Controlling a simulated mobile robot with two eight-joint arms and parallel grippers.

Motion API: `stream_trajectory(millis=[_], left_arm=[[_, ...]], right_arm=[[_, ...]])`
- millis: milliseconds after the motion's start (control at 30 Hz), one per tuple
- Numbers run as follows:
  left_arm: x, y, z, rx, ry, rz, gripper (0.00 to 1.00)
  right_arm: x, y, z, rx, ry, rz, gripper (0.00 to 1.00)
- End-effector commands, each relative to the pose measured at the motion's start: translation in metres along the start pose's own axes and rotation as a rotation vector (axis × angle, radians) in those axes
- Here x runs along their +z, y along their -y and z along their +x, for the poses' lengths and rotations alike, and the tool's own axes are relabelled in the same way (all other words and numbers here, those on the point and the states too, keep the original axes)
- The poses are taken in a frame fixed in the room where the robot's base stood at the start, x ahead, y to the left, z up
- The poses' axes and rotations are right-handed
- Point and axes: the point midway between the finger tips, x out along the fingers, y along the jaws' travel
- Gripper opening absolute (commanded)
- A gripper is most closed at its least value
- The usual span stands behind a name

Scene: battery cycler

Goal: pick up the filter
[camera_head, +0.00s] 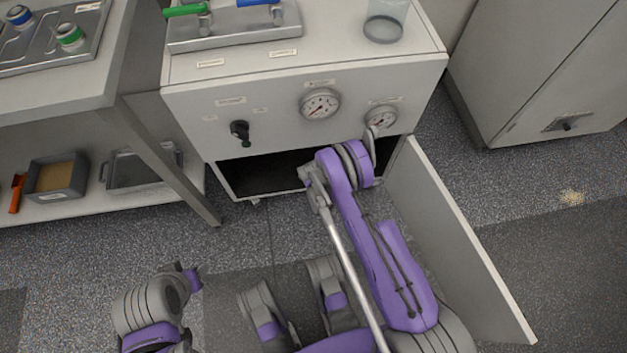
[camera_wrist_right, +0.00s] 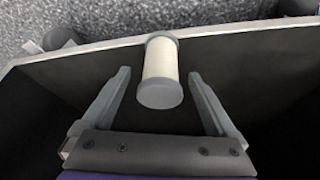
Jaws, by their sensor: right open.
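The filter (camera_wrist_right: 161,65) is a cream cylinder with grey end caps. In the right wrist view it stands inside a dark compartment, close to its pale edge. My right gripper (camera_wrist_right: 158,76) is open, with one finger on each side of the filter and a visible gap on both sides. In the head view my right arm reaches into the dark opening (camera_head: 275,172) at the cabinet's lower front. The filter and the right gripper's fingers are hidden there. My left arm shows at the lower left, but its gripper fingers do not show.
The grey cabinet (camera_head: 275,105) carries gauges and a black knob above the opening. Its open door panel (camera_head: 460,240) stands right beside my right arm. A bench (camera_head: 65,107) with a lower shelf is at left, another cabinet (camera_head: 535,70) at right. Floor at right is mostly clear.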

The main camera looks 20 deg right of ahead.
Motion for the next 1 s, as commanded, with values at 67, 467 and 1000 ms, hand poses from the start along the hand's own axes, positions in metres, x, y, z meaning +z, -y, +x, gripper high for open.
stream_trajectory(millis=[67,467,1000], left_arm=[[0.0000,0.0000,-0.0001,0.000,0.000,0.000,0.50],[0.0000,0.0000,-0.0001,0.000,0.000,0.000,0.50],[-0.0002,0.0000,-0.0015,0.000,0.000,0.000,0.50]], right_arm=[[0.0000,0.0000,-0.0003,0.000,0.000,0.000,0.91],[-0.0001,0.0000,-0.0005,0.000,0.000,0.000,0.19],[-0.0041,-0.0004,-0.0050,0.000,0.000,-0.001,0.01]])
